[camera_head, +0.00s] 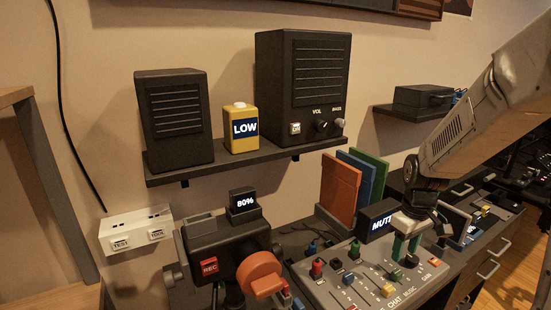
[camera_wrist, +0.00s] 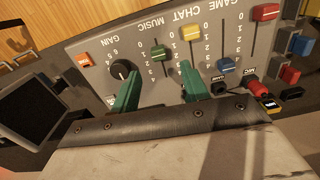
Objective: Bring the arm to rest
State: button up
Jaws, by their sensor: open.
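My gripper (camera_head: 405,254) hangs at the right of the head view with its two green fingers pointing down over the grey mixer panel (camera_head: 340,290). In the wrist view, my gripper (camera_wrist: 158,72) has its green fingers apart, with nothing held between them. The fingers lie over the panel's MUSIC and GAIN side. The black GAIN knob (camera_wrist: 122,70) is beside the left finger, and the green MUSIC slider (camera_wrist: 158,53) shows between the fingers. Whether a fingertip touches the panel I cannot tell. My arm reaches in from the upper right.
A shelf (camera_head: 235,162) carries speakers and a yellow LOW box (camera_head: 241,130). A camera-like device with a REC button (camera_head: 210,267) is at left. Open space lies above the panel.

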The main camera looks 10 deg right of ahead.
jog(key=s+a+r+m, duration=0.1)
jog(key=s+a+r, duration=0.3)
jog(key=s, duration=0.3)
jog(key=s+a+r+m+t, duration=0.1)
jog(key=s+a+r, duration=0.3)
jog(key=s+r, duration=0.2)
jog(key=s+a+r+m, duration=0.1)
jog(key=s+a+r, duration=0.2)
jog(key=s, duration=0.6)
notch_tip(320, 180, up, 2)
jog(key=shift+s+a+r+m+t, duration=0.25)
jog(key=shift+s+a+m+t, duration=0.05)
jog(key=shift+s+a+m, duration=0.1)
